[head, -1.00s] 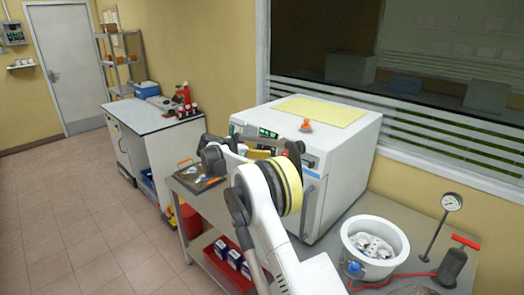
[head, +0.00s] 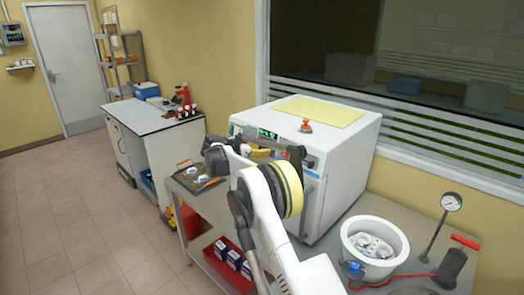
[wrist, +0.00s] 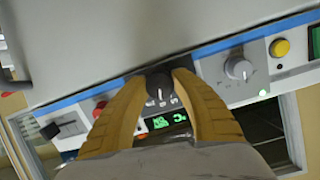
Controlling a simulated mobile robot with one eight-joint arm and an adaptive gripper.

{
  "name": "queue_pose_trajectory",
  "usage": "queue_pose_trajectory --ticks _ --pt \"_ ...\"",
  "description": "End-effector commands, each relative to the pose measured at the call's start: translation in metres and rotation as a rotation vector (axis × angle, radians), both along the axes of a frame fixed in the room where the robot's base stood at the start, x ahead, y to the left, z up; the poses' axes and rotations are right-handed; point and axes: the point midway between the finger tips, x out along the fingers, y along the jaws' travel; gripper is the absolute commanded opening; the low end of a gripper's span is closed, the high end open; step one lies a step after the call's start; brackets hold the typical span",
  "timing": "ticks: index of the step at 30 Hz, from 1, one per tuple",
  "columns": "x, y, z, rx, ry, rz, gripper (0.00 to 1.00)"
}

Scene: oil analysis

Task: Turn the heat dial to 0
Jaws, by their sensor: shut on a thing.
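A white oven-like box (head: 340,150) stands on the bench, with a control strip along its front top edge. In the wrist view a black dial (wrist: 158,84) on that strip sits between the tan fingers of my gripper (wrist: 158,80), which are shut on it. A grey dial (wrist: 238,68) with printed marks is to the right, apart from the fingers. A lit green display (wrist: 160,122) shows between the fingers; its reading is unclear. I cannot read the black dial's labels or pointer. In the head view my wrist mostly hides the dials.
A yellow button (wrist: 280,48) and a red button (wrist: 100,108) are on the strip near my fingers. An orange-topped item (head: 305,126) sits on the box. A white pot (head: 374,247) and a gauge on a stand (head: 451,203) are on the bench at right.

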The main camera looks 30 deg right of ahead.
Motion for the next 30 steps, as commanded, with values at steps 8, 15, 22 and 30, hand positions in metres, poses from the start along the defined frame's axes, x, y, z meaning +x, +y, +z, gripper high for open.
queue_pose_trajectory --ticks 8,15,22,30 --pt "0.0003 0.0003 -0.0018 -0.050 0.140 0.031 0.01" --pt "0.0001 0.0005 -0.0024 -0.123 0.342 0.077 0.01" --pt "-0.0001 0.0007 -0.0028 -0.195 0.543 0.122 0.01" --pt "-0.0004 0.0006 -0.0031 -0.281 0.780 0.175 0.01"
